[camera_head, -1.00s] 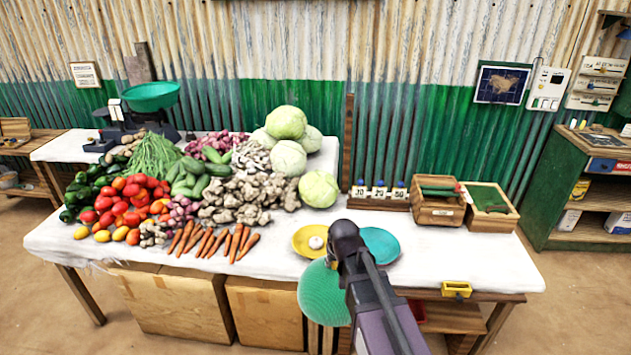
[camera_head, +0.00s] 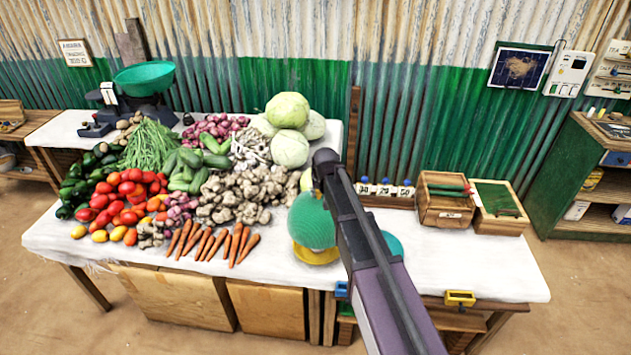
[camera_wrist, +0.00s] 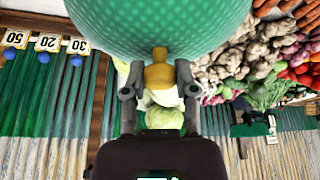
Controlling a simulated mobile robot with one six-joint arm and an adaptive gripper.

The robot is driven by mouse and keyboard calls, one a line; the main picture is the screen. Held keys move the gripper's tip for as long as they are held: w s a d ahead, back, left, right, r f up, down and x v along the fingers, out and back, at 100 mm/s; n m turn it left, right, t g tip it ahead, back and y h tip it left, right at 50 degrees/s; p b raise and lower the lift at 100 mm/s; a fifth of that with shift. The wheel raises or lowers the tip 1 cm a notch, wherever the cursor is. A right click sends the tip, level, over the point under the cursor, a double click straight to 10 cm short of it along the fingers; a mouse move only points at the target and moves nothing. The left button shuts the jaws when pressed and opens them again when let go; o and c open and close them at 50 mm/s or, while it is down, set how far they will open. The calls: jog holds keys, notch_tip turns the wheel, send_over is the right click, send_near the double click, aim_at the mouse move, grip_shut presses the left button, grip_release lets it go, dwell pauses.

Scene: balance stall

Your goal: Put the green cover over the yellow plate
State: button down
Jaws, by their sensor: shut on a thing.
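The green cover (camera_head: 311,219) is a round woven dome. It is in front of the yellow plate (camera_head: 318,257) in the head view, and only the plate's near rim shows below it. I cannot tell whether the cover touches the plate. In the wrist view the cover (camera_wrist: 165,28) fills the top, and its yellow-brown knob (camera_wrist: 158,74) is between the fingers of my gripper (camera_wrist: 158,86), which is shut on it. The white thing seen earlier on the plate is hidden. In the head view my arm hides the fingers.
A teal plate (camera_head: 393,244) is just right of the yellow plate, partly behind my arm. Carrots (camera_head: 240,243) and ginger (camera_head: 235,198) lie to the left. Wooden boxes (camera_head: 446,200) stand at the back right. The white tabletop (camera_head: 465,264) is clear at the right.

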jog(key=shift+w, duration=0.3)
jog(key=shift+s+r, duration=0.1)
jog(key=shift+a+f, duration=0.1)
jog(key=shift+f, duration=0.1)
jog(key=shift+f+b, duration=0.1)
jog(key=shift+b, duration=0.2)
notch_tip(320, 180, down, 14)
jog(key=b, duration=1.4)
dwell(0.8)
dwell(0.6)
jog(key=shift+c, duration=1.5)
grip_release()
